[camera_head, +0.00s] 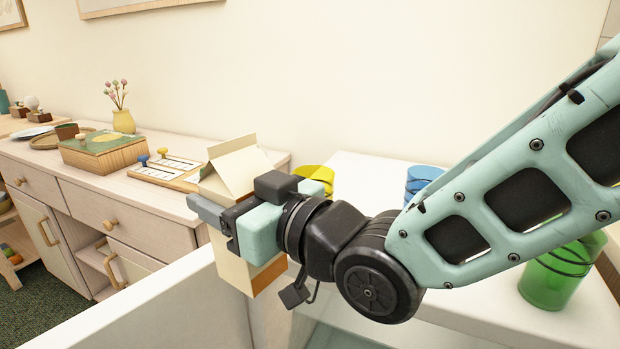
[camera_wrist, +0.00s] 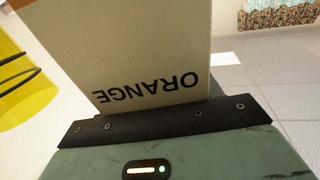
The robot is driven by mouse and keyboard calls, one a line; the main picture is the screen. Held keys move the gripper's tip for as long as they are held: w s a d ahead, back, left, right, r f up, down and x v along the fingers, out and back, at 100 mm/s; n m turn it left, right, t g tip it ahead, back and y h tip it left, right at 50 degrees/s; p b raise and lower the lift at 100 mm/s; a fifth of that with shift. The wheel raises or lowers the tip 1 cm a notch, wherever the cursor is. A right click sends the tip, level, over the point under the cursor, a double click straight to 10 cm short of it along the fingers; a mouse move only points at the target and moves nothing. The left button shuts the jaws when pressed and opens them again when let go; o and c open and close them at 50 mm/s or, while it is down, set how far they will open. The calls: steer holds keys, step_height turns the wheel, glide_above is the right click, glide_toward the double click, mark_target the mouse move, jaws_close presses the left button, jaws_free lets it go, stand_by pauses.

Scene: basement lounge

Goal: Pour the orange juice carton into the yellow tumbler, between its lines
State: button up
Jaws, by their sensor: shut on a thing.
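The orange juice carton (camera_head: 238,166) is cream with a gabled top and an orange band low down. It stands about upright in my gripper (camera_head: 225,212), which is shut on it. In the wrist view the carton (camera_wrist: 150,50) fills the middle, with the word ORANGE upside down. The yellow tumbler (camera_head: 315,175) stands on the white surface behind my gripper, mostly hidden by it. In the wrist view the yellow tumbler (camera_wrist: 25,88) is at the left, with dark lines around it. The carton and tumbler are apart. The tumbler's contents are not visible.
A blue tumbler (camera_head: 424,178) and a green tumbler (camera_head: 556,275) stand on the white counter (camera_head: 362,168), partly behind my arm. A wooden sideboard (camera_head: 150,205) at the left holds a game box (camera_head: 103,150), a card tray (camera_head: 165,172) and a yellow vase (camera_head: 123,121).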

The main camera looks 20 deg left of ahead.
mark_target(242, 161)
steer(key=shift+r+p, duration=1.45)
steer(key=shift+r, duration=1.15)
